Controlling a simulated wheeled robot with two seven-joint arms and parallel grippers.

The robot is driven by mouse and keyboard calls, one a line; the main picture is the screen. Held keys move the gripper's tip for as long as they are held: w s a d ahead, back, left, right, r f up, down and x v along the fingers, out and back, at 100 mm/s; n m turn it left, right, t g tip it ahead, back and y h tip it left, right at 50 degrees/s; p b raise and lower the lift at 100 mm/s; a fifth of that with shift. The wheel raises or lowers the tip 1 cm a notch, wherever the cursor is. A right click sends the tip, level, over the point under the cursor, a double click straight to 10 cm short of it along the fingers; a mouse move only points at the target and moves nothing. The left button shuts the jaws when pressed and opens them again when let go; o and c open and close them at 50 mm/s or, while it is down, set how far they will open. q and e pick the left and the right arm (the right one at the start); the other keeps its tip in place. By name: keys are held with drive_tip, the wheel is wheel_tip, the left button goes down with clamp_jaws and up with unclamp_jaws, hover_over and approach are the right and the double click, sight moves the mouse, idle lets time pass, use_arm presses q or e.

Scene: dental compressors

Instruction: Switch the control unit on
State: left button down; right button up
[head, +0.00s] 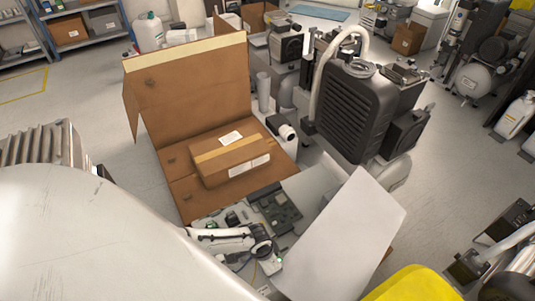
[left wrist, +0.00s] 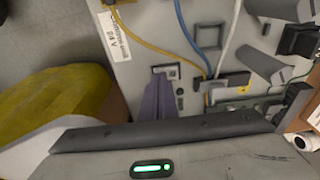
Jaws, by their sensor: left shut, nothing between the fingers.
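The control unit shows in the head view as an open casing with a dark circuit board (head: 275,208) and a raised pale panel (head: 342,240). The left wrist view shows a pale panel (left wrist: 140,55) with a label, yellow, blue and white cables, and a small switch-like fitting (left wrist: 165,72). My left gripper (left wrist: 163,82) is shut and empty, its tips at or just in front of this fitting; I cannot tell if they touch. In the head view my left arm covers the lower left and partly hides the casing. My right gripper is not in view.
A taped carton (head: 230,155) lies by an open brown cardboard box (head: 190,90) just behind the casing. A black ribbed compressor housing (head: 350,112) stands at the right. A yellow object (head: 412,284) is close at the lower right.

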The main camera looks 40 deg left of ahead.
use_arm(q)
wheel_tip(320, 180, up, 3)
drive_tip(key=p, duration=0.2)
drive_tip(key=shift+r+p, duration=0.15)
drive_tip(key=shift+p, duration=0.25)
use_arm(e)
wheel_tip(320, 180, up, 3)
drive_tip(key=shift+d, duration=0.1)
use_arm(q)
wheel_tip(320, 180, up, 2)
drive_tip(key=shift+p, duration=0.95)
use_arm(e)
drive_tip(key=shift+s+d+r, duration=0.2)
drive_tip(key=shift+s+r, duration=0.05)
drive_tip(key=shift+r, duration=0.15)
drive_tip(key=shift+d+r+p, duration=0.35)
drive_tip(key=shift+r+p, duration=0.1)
drive_tip(key=shift+p, duration=0.4)
use_arm(q)
drive_tip(key=shift+r, duration=0.75)
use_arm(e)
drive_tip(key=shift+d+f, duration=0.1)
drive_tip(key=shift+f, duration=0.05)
use_arm(q)
drive_tip(key=shift+s, duration=0.1)
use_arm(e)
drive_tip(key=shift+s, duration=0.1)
